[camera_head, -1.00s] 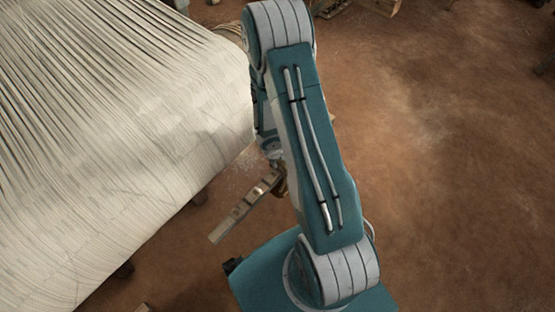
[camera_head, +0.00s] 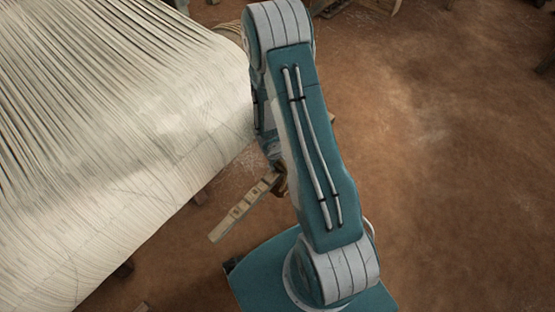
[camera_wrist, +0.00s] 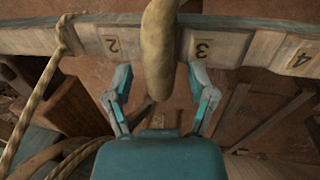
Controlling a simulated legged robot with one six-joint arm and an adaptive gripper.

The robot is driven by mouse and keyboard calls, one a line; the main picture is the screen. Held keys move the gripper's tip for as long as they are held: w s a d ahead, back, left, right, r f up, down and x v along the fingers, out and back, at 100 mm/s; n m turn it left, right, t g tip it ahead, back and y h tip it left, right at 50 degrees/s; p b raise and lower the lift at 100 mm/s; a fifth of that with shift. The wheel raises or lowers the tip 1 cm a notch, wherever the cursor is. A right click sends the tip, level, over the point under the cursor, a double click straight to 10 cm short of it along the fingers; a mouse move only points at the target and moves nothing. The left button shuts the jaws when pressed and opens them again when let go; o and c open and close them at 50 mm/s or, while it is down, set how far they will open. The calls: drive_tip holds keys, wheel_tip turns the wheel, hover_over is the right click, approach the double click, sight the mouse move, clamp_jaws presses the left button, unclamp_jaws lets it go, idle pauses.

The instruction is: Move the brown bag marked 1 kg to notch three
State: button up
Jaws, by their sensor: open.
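A long tan-brown bag (camera_wrist: 158,50) hangs across the wooden bar (camera_wrist: 240,48) in the wrist view, between the painted numbers 2 and 3. No 1 kg mark shows on its visible side, and its top is cut off by the frame. My gripper (camera_wrist: 160,84) is open, with one finger on each side of the bag's lower end and gaps between them. The number 3 is just right of the bag, and 4 is at the far right. In the head view the bar (camera_head: 238,208) sticks out below my arm, which hides the gripper and bag.
A twisted rope (camera_wrist: 50,75) loops over the bar left of the 2 and runs down to the lower left. Dark wooden timbers (camera_wrist: 75,105) stand behind it. The loom's pale warp threads (camera_head: 110,130) fill the left of the head view. Bare earth floor (camera_head: 460,190) lies to the right.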

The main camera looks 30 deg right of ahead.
wheel_tip(320, 180, up, 12)
drive_tip(key=a, duration=0.2)
drive_tip(key=shift+s+a+f, duration=0.15)
drive_tip(key=shift+s+f, duration=0.05)
drive_tip(key=shift+s, duration=0.15)
idle(0.6)
drive_tip(key=shift+r, duration=0.1)
wheel_tip(320, 180, up, 19)
drive_tip(key=s+a+m+t, duration=0.2)
drive_tip(key=m, duration=0.1)
drive_tip(key=s+a+r+t+y, duration=0.1)
drive_tip(key=s+a+r, duration=0.2)
drive_tip(key=s+r, duration=0.3)
drive_tip(key=s+a+r+m+t+y, duration=0.1)
drive_tip(key=s+a+r, duration=0.2)
drive_tip(key=s+r, duration=0.3)
drive_tip(key=shift+a+r+t, duration=0.2)
drive_tip(key=shift+r+t, duration=0.05)
drive_tip(key=shift+t, duration=0.15)
idle(0.4)
